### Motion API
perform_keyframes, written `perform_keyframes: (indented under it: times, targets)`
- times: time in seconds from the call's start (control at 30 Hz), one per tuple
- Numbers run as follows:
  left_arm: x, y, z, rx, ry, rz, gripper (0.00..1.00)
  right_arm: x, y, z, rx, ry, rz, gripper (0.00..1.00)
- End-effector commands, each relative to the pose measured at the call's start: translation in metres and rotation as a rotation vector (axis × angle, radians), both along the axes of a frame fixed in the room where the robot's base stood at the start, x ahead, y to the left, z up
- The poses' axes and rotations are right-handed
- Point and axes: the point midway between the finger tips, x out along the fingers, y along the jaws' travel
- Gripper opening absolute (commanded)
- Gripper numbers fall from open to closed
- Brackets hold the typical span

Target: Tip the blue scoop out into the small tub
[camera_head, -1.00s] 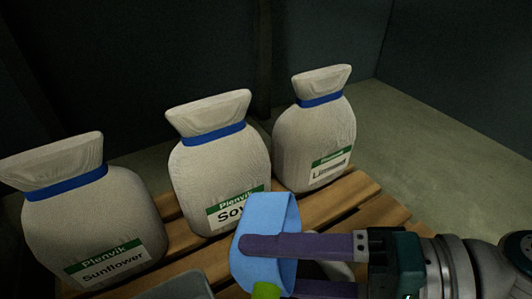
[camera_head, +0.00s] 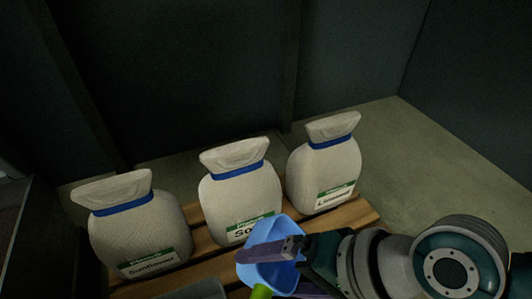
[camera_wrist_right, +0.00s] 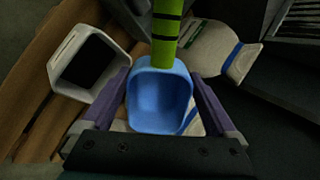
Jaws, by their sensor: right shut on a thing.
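The blue scoop (camera_head: 268,252) with its green handle (camera_head: 261,291) is at the lower middle of the head view. My right gripper (camera_head: 285,268) is shut on the scoop, with purple fingers on either side of its bowl. In the right wrist view the scoop (camera_wrist_right: 158,98) lies between both fingers, and I see no contents in its blue inside. A grey rim (camera_head: 205,290) at the head view's bottom edge may be this tub. My left gripper is not in view.
Sunflower (camera_head: 140,228), soy (camera_head: 238,200) and linseed (camera_head: 325,170) sacks with blue ties stand in a row on a wooden slatted pallet (camera_head: 350,213), behind the scoop. Dark walls rise behind them. Bare floor (camera_head: 430,155) lies to the right.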

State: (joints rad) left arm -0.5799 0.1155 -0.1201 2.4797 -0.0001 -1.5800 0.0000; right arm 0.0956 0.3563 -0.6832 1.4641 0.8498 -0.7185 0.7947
Motion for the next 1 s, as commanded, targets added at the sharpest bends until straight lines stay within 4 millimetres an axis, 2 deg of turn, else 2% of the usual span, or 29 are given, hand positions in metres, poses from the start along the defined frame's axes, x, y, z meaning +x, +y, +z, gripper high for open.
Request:
perform_keyframes:
  times: [0.03, 0.2, 0.5, 0.7, 1.0]
  targets:
    - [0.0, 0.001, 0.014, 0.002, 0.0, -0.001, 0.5, 0.001, 0.001, 0.01, -0.024, 0.011, 0.0, 0.3]
    - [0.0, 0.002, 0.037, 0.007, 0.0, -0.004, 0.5, 0.003, 0.006, 0.018, -0.162, 0.079, 0.003, 0.3]
    - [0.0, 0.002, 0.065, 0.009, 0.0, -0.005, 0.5, 0.004, 0.008, 0.029, -0.481, 0.24, 0.001, 0.3]
    - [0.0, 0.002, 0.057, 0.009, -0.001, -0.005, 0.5, 0.004, 0.006, 0.026, -0.617, 0.311, 0.0, 0.3]
    - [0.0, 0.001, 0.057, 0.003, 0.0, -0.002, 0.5, 0.003, 0.005, 0.029, -0.658, 0.332, 0.0, 0.3]
